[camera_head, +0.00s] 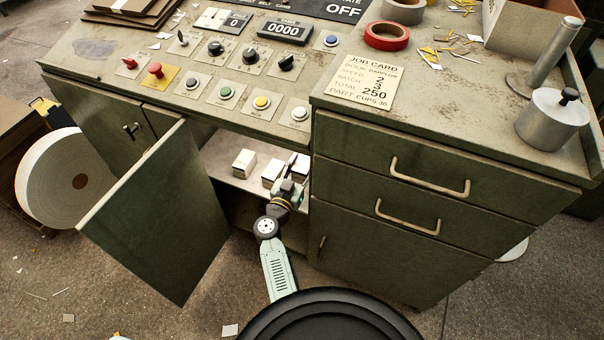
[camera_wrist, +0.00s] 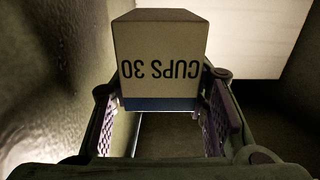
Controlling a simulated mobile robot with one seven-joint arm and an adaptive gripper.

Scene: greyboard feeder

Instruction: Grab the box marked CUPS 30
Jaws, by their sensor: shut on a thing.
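The box marked CUPS 30 (camera_wrist: 160,62) is a pale box with black lettering, upside down in the wrist view, and a blue band along its lower edge there. My gripper (camera_wrist: 162,112) is shut on it, with one textured finger at each side. In the head view my gripper (camera_head: 290,176) reaches into the open cabinet. A pale box (camera_head: 302,165) beside it is partly hidden by the gripper, and its lettering cannot be read there.
Two other pale boxes, one at left (camera_head: 243,163) and one nearer (camera_head: 271,173), stand on the cabinet shelf (camera_head: 222,166). The open door (camera_head: 160,215) stands left of my arm. A drawer unit (camera_head: 410,205) is close on the right. The control desk top (camera_head: 120,50) overhangs the opening.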

